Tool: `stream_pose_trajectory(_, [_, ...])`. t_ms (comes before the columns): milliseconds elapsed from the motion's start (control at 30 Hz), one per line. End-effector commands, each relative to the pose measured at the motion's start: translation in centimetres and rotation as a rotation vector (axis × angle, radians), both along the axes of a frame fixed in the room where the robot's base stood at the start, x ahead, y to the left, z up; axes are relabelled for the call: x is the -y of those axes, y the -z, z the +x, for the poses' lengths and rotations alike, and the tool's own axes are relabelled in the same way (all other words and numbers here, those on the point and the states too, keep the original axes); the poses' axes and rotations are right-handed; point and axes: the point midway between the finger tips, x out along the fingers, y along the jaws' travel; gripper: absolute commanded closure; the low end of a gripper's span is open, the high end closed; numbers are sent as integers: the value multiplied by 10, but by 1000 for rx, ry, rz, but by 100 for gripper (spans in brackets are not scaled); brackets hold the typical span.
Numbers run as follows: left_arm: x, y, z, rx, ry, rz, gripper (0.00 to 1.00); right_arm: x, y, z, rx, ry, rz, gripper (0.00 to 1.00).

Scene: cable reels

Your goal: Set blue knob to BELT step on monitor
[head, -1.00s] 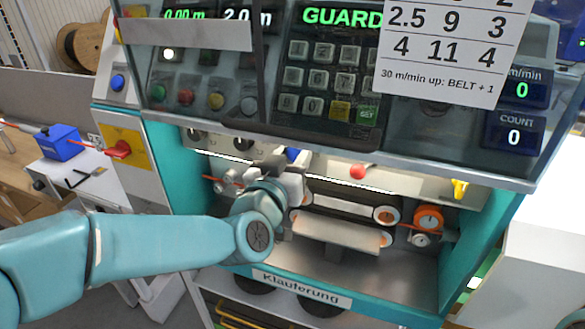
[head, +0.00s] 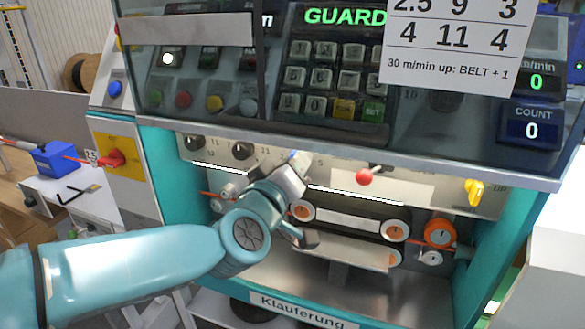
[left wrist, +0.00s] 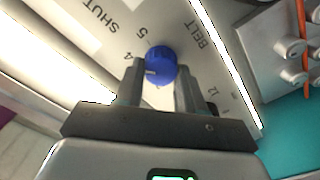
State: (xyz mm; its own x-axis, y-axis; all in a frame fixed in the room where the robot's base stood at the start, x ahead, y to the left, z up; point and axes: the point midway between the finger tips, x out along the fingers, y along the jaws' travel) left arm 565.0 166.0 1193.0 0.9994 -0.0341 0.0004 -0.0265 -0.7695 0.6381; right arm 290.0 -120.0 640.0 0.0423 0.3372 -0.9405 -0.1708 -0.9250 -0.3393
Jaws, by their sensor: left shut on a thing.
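The blue knob (left wrist: 161,64) sits on the machine's pale panel beside the BELT lettering (left wrist: 200,35). My left gripper (left wrist: 160,78) has a finger on each side of it and is shut on it. A pale mark shows on the knob's left side, in the wrist view, roughly toward the printed 4. In the head view my left gripper (head: 292,172) reaches under the console and hides most of the knob and its scale. The monitor (head: 345,17) shows GUARD in green, its right part behind a paper chart (head: 455,45) reading "30 m/min up: BELT + 1". My right gripper is out of view.
Black knobs (head: 242,151) lie left of my gripper on the panel; a red button (head: 364,177) and yellow knob (head: 475,191) lie right. Belt rollers (head: 345,221) sit close below my gripper. The console's lower edge overhangs it. A red rotary switch (head: 112,158) is at left.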

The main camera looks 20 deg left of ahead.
Motion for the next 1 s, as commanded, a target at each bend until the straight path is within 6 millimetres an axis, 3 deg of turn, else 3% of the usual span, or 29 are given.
stream_pose_trajectory(400, [0, 0, 0, 0, 1, -7, 92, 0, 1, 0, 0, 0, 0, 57])
stream_pose_trajectory(433, [0, 0, 0, 0, 1, -7, 58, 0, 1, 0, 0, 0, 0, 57])
stream_pose_trajectory(500, [0, 0, 0, 0, 0, -7, 36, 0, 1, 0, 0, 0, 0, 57])
stream_pose_trajectory(833, [0, 0, -2, 0, 1, -6, 36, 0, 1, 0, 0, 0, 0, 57])
stream_pose_trajectory(1000, [-1, -1, -26, 1, 2, -8, 36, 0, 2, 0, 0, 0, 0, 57])
